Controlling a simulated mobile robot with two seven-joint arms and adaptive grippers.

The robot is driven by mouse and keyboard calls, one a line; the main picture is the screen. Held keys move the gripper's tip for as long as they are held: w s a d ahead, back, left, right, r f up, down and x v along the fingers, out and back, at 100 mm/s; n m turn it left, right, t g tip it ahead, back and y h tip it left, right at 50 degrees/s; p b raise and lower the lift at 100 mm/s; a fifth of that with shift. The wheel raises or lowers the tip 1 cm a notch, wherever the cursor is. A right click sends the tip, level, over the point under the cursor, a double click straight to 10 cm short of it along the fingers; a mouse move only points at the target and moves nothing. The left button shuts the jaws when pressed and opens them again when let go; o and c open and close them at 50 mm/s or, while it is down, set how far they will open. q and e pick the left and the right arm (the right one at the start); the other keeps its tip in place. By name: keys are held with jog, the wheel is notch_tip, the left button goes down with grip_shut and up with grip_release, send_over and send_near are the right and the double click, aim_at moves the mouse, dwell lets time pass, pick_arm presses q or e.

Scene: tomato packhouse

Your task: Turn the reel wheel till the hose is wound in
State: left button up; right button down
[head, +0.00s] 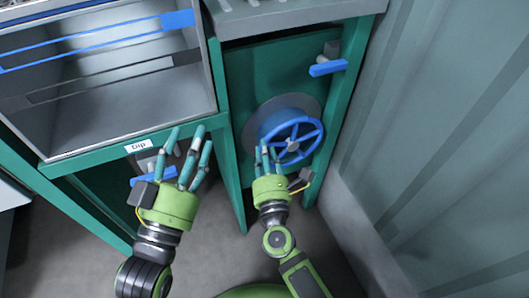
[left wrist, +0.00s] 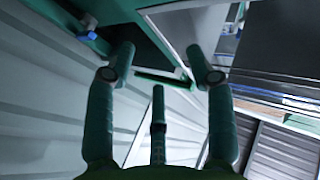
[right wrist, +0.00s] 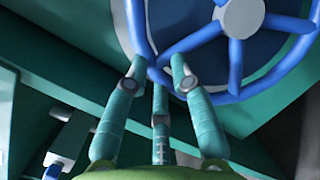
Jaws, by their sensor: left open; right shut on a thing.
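The reel wheel (head: 292,141) is a blue spoked handwheel with a grey hub, mounted on the green panel below the bench. It fills the upper right of the right wrist view (right wrist: 240,18). My right gripper (head: 265,150) is at the wheel's left side, shut on the rim, with its fingers around the blue rim in the right wrist view (right wrist: 155,72). My left gripper (head: 185,140) is open and empty, in front of the bench edge by the "Dip" label. In the left wrist view its fingers (left wrist: 165,75) are spread with nothing between them. I cannot make out the hose.
A blue lever handle (head: 328,67) sits on the panel above the wheel. Another blue handle (head: 152,176) is below the "Dip" label (head: 142,145), partly behind my left gripper. A metal basin (head: 120,120) is at upper left. A grey corrugated wall (head: 430,120) stands close on the right.

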pick_arm(q)
jog(key=shift+w+a+f+g+y, duration=0.2)
jog(key=shift+f+g+y, duration=0.1)
jog(key=shift+f, duration=0.3)
jog(key=shift+w+a+f+g+y, duration=0.1)
jog(key=shift+w+f+g+y, duration=0.15)
jog(key=shift+f, duration=0.35)
pick_arm(e)
jog(key=shift+r+m, duration=0.25)
jog(key=shift+m, duration=0.15)
pick_arm(q)
jog(key=shift+s, duration=0.1)
pick_arm(e)
jog(key=c, duration=1)
grip_release()
jog(key=shift+c, duration=0.2)
jog(key=s+f, duration=0.1)
jog(key=s, duration=1.1)
jog(key=shift+d, duration=0.4)
